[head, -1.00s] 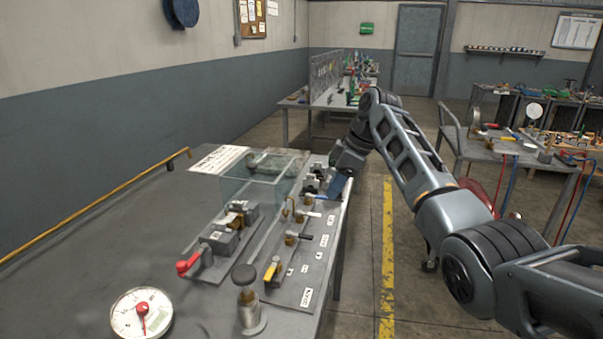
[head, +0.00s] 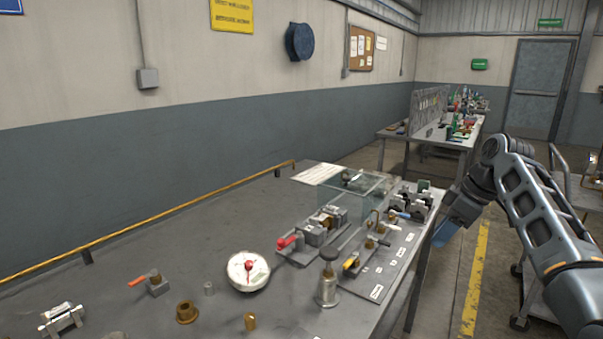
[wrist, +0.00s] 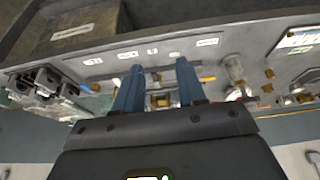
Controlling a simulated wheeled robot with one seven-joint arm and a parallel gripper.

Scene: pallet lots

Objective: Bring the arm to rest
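My gripper (head: 446,234) is beside the right edge of the workbench in the head view, with its blue fingers pointing down and to the left. In the wrist view my gripper (wrist: 157,76) shows two blue fingers spread apart with a gap between them. Nothing appears held. Brass and grey fittings show beyond the fingers, on the bench. My arm stretches from the lower right of the head view to the bench edge.
The grey workbench (head: 130,262) carries a white gauge (head: 248,270), a red-handled valve (head: 290,242), a metal cylinder (head: 327,285) and a clear box (head: 350,195). A yellow rail (head: 150,220) runs along its back. A cart (head: 575,185) stands at right; floor shows between.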

